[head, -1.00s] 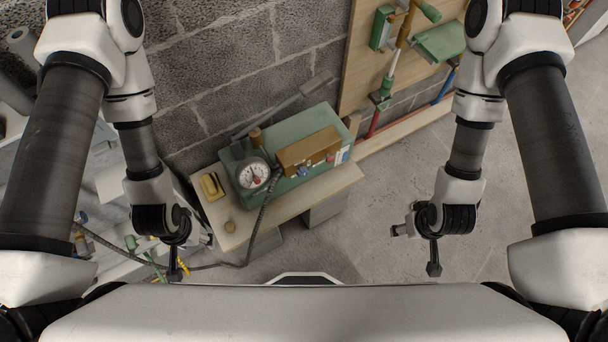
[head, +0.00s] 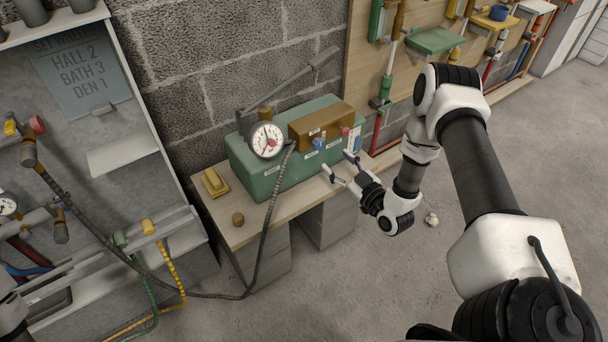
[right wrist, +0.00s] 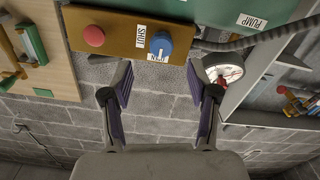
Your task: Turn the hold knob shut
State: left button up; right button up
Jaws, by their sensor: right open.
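The green pump box (head: 265,183) stands on a wooden-topped bench, with a brown block (head: 318,120) on it. A blue knob (head: 318,143), which I take for the hold knob, is on the block's front. In the right wrist view the blue knob (right wrist: 159,43) lies beside a "SHUT" label (right wrist: 141,37), with another label at its edge. I cannot tell its setting. My right gripper (head: 337,165) is open and empty, just in front of the box. In the right wrist view its fingers (right wrist: 160,78) straddle the line to the knob, apart from it. My left gripper is out of view.
A red button (right wrist: 94,36) is on the same block. A round gauge (head: 267,140) and dark hose (head: 266,225) are left of the knob. A yellow object (head: 215,182) and brown cylinder (head: 238,219) sit on the bench.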

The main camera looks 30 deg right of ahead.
aim_at(320, 146)
jog(key=w, duration=0.5)
jog(key=w+a, duration=0.1)
jog(key=w, duration=0.1)
jog(key=shift+w+r+b, duration=0.25)
jog(key=shift+w+b, duration=0.1)
jog(key=shift+b, duration=0.05)
grip_shut()
